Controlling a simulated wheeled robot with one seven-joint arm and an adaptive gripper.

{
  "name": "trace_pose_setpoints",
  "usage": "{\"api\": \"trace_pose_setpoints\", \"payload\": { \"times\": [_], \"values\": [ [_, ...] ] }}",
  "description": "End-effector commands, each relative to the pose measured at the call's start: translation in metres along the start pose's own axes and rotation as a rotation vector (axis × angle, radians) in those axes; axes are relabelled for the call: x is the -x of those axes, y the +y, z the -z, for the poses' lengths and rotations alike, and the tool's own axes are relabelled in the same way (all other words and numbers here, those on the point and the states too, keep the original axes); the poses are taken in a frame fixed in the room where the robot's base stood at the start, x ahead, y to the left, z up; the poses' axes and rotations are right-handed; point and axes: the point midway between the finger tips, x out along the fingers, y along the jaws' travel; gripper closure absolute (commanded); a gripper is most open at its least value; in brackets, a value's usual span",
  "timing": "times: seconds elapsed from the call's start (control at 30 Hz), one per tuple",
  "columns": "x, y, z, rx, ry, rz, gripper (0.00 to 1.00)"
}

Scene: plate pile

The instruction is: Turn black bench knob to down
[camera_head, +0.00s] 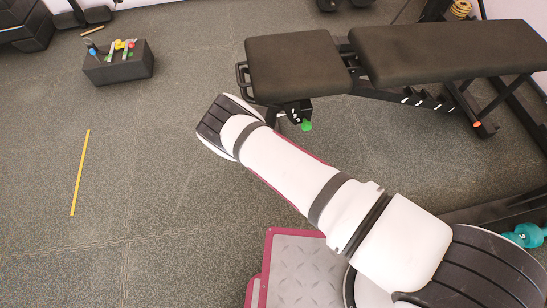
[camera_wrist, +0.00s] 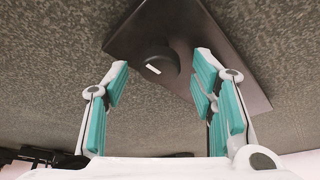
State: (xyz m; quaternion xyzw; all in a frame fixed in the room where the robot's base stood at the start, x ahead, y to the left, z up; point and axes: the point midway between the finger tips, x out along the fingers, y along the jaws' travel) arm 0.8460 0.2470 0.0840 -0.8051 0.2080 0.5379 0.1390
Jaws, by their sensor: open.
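In the wrist view, a round black knob (camera_wrist: 160,58) sits on a dark flat plate (camera_wrist: 222,62). A short white mark shows on the knob's near face, slightly slanted. My gripper (camera_wrist: 161,74) is open, with one teal-padded finger to the left of the knob and the other to its right. Nothing is held between the fingers. The knob appears a little beyond the fingertips, and I see no contact. In the head view, my wrist is between the floor area at left and the bench (camera_head: 295,62); my fingers and the knob are hidden there.
The bench's long pad (camera_head: 450,50) and its frame stand to the right of my arm. A small black box (camera_head: 118,68) with colourful items is at upper left. A pink-edged step (camera_head: 300,262) lies below my arm. A yellow strip (camera_head: 80,172) marks open floor at left.

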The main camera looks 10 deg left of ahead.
Motion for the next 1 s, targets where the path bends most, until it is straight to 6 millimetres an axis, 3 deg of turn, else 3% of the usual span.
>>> {"api": "trace_pose_setpoints", "payload": {
  "times": [0.4,0.6,1.0],
  "values": [
    [-0.0070,0.0000,0.0001,0.000,0.000,0.000,0.50],
    [-0.0069,0.0001,0.0000,0.000,0.000,0.000,0.95],
    [-0.0069,0.0013,-0.0001,0.045,-0.001,0.018,0.95]
  ]
}}
